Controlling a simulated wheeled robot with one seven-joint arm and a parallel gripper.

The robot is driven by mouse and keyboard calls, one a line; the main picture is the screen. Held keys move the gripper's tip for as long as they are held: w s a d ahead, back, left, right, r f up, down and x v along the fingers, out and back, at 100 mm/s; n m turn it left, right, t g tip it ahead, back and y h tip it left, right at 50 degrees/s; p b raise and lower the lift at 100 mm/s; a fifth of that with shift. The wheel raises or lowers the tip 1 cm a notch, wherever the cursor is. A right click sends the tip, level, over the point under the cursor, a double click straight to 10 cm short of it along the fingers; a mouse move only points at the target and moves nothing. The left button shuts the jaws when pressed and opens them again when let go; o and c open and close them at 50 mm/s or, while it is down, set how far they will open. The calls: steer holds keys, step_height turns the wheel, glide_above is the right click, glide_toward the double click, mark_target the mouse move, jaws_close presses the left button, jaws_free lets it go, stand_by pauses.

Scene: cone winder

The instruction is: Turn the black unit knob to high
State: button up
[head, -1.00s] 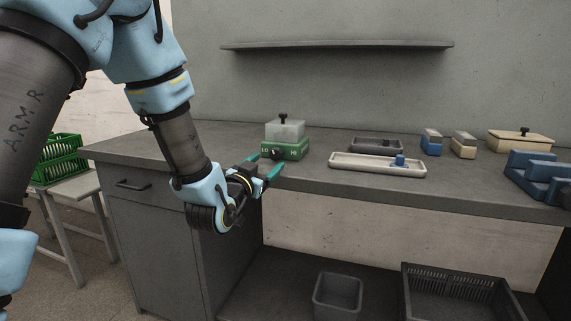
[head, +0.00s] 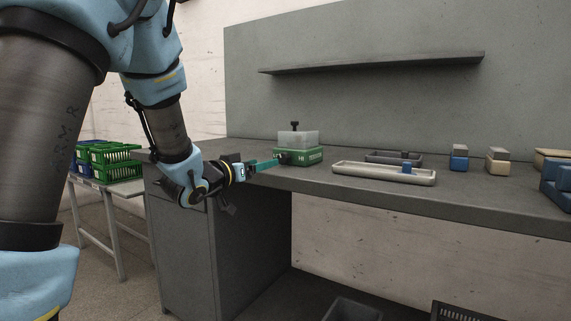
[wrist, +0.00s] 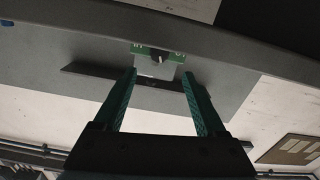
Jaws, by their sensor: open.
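A green unit (head: 310,157) with a pale translucent top box and a black handle on it stands near the front left of the bench. Its black knob (wrist: 157,57) sits on the front face, between the HI and LO labels, which look upside down in the wrist view. The knob's white mark is too small to read surely. In the head view the knob (head: 284,158) is partly hidden by the fingers. My gripper (wrist: 160,72) is open and empty. Its teal fingers point at the front face, one to each side of the knob in the wrist view, apparently short of it.
A light tray (head: 385,174) with a blue piece and a dark tray (head: 393,156) lie right of the unit. Small blocks (head: 459,158) stand farther right. A shelf (head: 375,64) hangs above. Green crates (head: 110,160) sit on a side table at left.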

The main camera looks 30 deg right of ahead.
mark_target(282, 158)
steer(key=x, duration=0.9)
steer(key=shift+d, duration=0.2)
jaws_close()
